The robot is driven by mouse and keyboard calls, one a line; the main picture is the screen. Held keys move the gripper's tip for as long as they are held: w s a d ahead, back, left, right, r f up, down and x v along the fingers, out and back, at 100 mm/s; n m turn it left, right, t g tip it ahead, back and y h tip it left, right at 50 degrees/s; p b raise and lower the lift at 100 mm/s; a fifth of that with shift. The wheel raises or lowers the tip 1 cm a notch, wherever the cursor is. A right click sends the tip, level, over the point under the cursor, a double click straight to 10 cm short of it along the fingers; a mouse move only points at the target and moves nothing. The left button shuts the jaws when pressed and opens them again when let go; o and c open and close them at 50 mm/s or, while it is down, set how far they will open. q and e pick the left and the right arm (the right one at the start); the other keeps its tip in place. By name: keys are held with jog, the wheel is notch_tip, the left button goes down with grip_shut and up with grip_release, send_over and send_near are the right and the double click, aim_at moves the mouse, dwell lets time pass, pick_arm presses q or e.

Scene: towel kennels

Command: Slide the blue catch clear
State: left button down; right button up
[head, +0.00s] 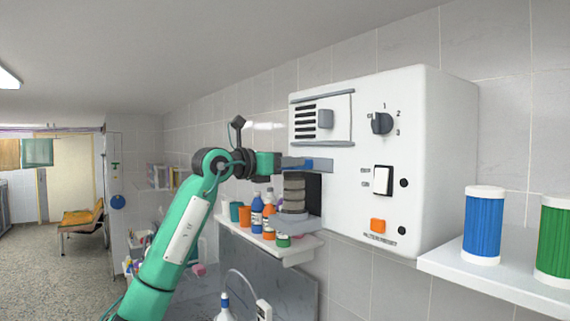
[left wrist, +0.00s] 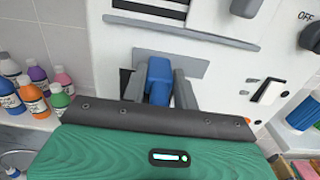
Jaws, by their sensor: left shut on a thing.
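The blue catch (left wrist: 158,80) sits on a grey plate on the front of a white wall box (head: 425,150). In the left wrist view my left gripper (left wrist: 160,85) has a finger on each side of the catch and is shut on it. In the head view my left gripper (head: 290,163) reaches the box from the left, and a bit of the blue catch (head: 309,163) shows at its tip. Below it a stack of round grey-brown pads (head: 294,190) stands in a dark opening on a grey ledge. My right gripper is not in view.
The box carries a grey slider knob (head: 325,119), a rotary dial (head: 382,123), a rocker switch (head: 383,180) and an orange button (head: 378,225). Several bottles (head: 257,212) stand on a shelf below left. Blue (head: 483,225) and green (head: 555,240) cylinders stand on the right shelf.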

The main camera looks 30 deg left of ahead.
pick_arm(q)
jog(key=d, duration=0.1)
jog(key=s+d, duration=0.1)
jog(key=d, duration=0.1)
jog(key=d+b, duration=0.1)
jog(key=shift+s+d, duration=0.4)
jog(key=c, duration=1.4)
grip_release()
jog(key=shift+o, duration=0.2)
jog(key=shift+s+d, duration=0.1)
jog(key=shift+d, duration=0.05)
jog(key=b+v, duration=0.6)
jog(key=v, duration=0.8)
jog(key=shift+f, duration=0.1)
